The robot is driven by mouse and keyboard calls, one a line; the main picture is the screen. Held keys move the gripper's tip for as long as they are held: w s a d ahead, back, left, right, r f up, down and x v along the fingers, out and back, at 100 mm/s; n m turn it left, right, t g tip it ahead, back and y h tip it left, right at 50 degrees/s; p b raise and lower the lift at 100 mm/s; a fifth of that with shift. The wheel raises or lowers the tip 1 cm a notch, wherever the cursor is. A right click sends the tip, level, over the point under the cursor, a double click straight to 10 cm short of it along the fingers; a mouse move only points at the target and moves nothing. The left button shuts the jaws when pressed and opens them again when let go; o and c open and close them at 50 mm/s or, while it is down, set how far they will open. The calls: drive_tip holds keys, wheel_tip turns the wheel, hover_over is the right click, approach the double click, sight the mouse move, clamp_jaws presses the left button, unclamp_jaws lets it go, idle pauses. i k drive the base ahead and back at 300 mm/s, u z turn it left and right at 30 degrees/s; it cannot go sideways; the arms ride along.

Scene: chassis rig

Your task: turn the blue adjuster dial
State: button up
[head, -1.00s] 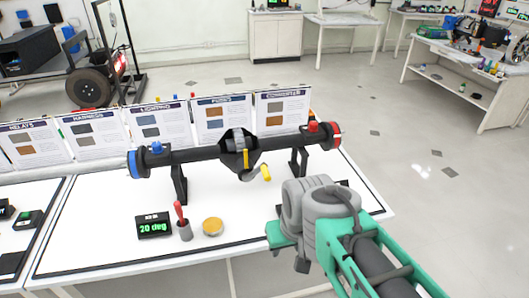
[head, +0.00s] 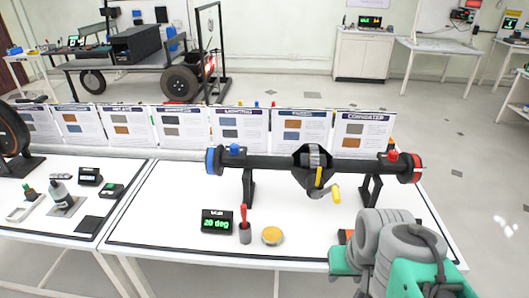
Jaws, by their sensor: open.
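A black axle tube lies level on two black stands on the white table. At its left end is a blue ring (head: 210,161), with a small blue knob (head: 234,149) on top just beside it; I cannot tell which of these is the adjuster dial. A small black display (head: 217,221) in front reads "20 deg" in green. My grey and green arm reaches in at the lower right, near the table's front right, well apart from the blue parts. Its gripper fingers do not show.
A red-handled tool in a grey cup (head: 245,232) and a round yellow-topped piece (head: 272,236) stand at the table front. Upright cards (head: 300,131) line the back.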

sight(234, 150)
drive_tip(key=z, duration=0.05)
drive_tip(key=k, duration=0.45)
drive_tip(key=u, duration=0.45)
drive_tip(key=i, duration=1.1)
drive_tip(key=u, duration=0.35)
